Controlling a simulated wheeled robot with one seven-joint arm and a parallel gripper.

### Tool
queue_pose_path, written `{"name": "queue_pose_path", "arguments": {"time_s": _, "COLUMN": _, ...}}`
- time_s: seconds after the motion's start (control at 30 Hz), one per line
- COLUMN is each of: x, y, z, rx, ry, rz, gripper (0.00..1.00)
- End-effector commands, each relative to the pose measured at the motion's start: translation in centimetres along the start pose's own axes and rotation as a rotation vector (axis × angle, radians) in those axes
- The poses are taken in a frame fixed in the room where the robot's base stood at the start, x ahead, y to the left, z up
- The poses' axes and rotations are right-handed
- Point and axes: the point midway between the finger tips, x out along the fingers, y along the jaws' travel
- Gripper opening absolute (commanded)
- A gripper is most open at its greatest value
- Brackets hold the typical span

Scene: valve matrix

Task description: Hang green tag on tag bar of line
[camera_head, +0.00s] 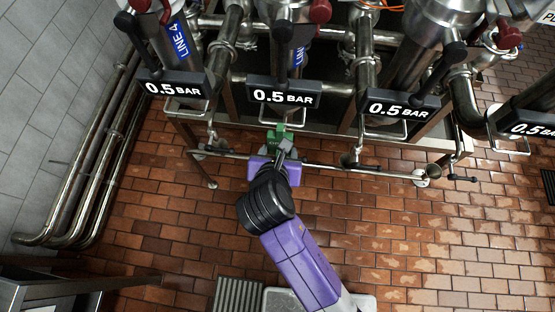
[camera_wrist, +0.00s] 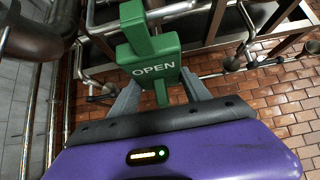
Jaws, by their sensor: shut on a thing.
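The green tag (camera_head: 277,134) is held upright in my gripper (camera_head: 282,147), just below and in front of the middle pressure sign. In the wrist view the tag (camera_wrist: 153,66) reads OPEN, and its green upper part rises above the lettering. My gripper (camera_wrist: 161,93) has its grey fingers closed on either side of the tag's lower part. Thin steel bars show under the signs: one at the left (camera_head: 187,104) below LINE 4, and one at the right (camera_head: 384,135).
Dark signs reading 0.5 BAR (camera_head: 283,95) stand in a row before steel pipes and valves. A horizontal steel pipe (camera_head: 345,169) crosses low behind my gripper. Wall pipes (camera_head: 90,165) run at the left. The brick floor (camera_head: 440,250) at the right is clear.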

Motion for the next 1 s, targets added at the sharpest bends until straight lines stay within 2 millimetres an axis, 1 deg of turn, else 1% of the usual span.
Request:
{"name": "queue_pose_path", "arguments": {"time_s": 0.03, "x": 0.5, "y": 0.0, "z": 0.2, "rx": 0.001, "ry": -0.003, "rz": 0.000, "gripper": 0.03}}
{"name": "queue_pose_path", "arguments": {"time_s": 0.37, "x": 2.0, "y": 0.0, "z": 1.9, "rx": 0.000, "ry": -0.003, "rz": 0.000, "gripper": 0.03}}
{"name": "queue_pose_path", "arguments": {"time_s": 0.4, "x": 2.0, "y": 0.0, "z": 1.8, "rx": -0.001, "ry": 0.000, "rz": 0.000, "gripper": 0.00}}
{"name": "queue_pose_path", "arguments": {"time_s": 0.63, "x": 2.6, "y": 0.0, "z": 1.2, "rx": 0.000, "ry": -0.001, "rz": -0.001, "gripper": 0.00}}
{"name": "queue_pose_path", "arguments": {"time_s": 0.97, "x": 2.7, "y": 0.0, "z": 1.1, "rx": 0.000, "ry": -0.001, "rz": 0.000, "gripper": 0.00}}
{"name": "queue_pose_path", "arguments": {"time_s": 1.0, "x": 2.7, "y": 0.0, "z": 1.1, "rx": 0.000, "ry": -0.001, "rz": 0.000, "gripper": 0.57}}
